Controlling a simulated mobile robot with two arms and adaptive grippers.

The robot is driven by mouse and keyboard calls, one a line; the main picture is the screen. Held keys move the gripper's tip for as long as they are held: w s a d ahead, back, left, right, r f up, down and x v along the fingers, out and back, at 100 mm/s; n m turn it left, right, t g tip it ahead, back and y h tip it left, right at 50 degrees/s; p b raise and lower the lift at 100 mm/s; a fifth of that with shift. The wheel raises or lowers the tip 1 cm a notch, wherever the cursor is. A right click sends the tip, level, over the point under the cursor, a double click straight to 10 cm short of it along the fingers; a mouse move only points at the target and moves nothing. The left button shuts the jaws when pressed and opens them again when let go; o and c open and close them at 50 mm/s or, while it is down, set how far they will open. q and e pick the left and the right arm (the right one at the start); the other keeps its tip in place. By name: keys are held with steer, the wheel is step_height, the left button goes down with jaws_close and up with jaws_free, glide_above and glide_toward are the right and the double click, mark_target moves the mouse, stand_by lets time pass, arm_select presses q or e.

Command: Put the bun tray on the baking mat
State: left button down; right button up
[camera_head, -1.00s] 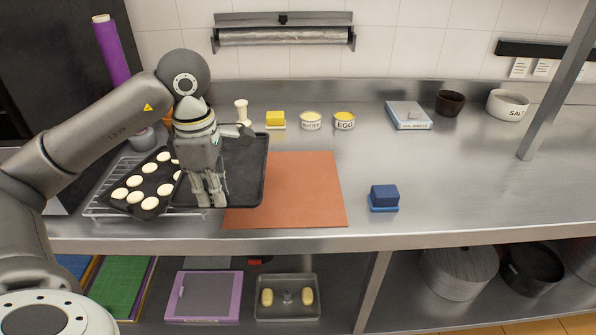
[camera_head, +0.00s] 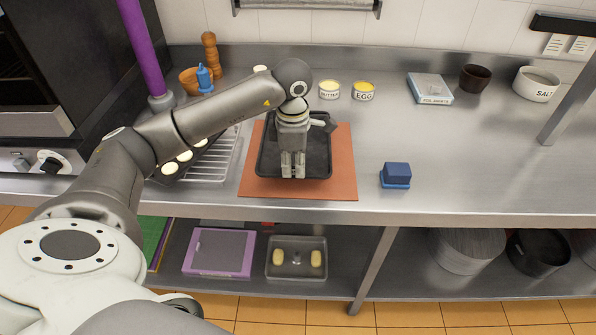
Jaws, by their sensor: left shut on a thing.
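A dark, empty-looking tray (camera_head: 318,160) is over the orange-brown baking mat (camera_head: 345,185), with mat showing around its front and right sides. I cannot tell whether it rests on the mat or hangs just above it. My left gripper (camera_head: 293,173) points down at the tray's front part and is shut on it. The gripper and arm hide part of the tray. Another dark tray with pale round buns (camera_head: 170,168) is on the wire rack at the left, largely hidden behind my left arm. My right gripper is not in view.
The wire rack (camera_head: 222,165) stands just left of the mat. A blue block-shaped thing (camera_head: 397,173) is to the right. Butter (camera_head: 329,90) and egg (camera_head: 363,91) bowls stand behind. The counter's right side is largely clear.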

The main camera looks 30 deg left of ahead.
arm_select(q)
steer(key=shift+w+d+f, duration=0.1)
steer(key=shift+w+f, duration=0.1)
steer(key=f, duration=0.1)
steer(key=f+p, duration=0.1)
steer(key=f, duration=0.1)
steer(key=shift+w+d+p, duration=0.2)
steer(key=shift+w+p, duration=0.05)
steer(key=shift+p, duration=0.15)
steer(key=shift+f, duration=0.45)
steer(key=c, duration=1.5)
jaws_free()
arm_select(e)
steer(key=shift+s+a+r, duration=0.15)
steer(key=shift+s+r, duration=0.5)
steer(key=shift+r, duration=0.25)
